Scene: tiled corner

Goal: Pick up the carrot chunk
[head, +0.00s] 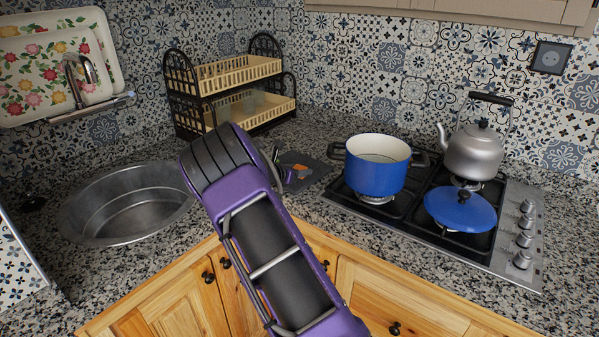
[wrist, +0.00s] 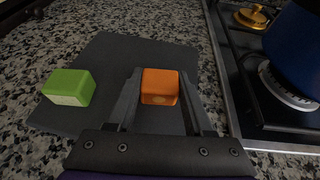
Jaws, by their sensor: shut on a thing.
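The carrot chunk (wrist: 160,87) is an orange block with rounded edges. In the wrist view it sits between the two fingers of my gripper (wrist: 160,95), which is shut on it. It is over the dark grey board (wrist: 120,55); I cannot tell whether it still touches the board. My gripper (head: 285,172) is partly hidden behind the arm there.
A green block (wrist: 70,87) lies on the board to the left. A blue pot (head: 376,168) on the stove (head: 475,250) stands close to the right, with a blue lid (head: 460,209) and a kettle (head: 474,150). The sink (head: 120,205) is left; a rack (head: 235,72) stands behind.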

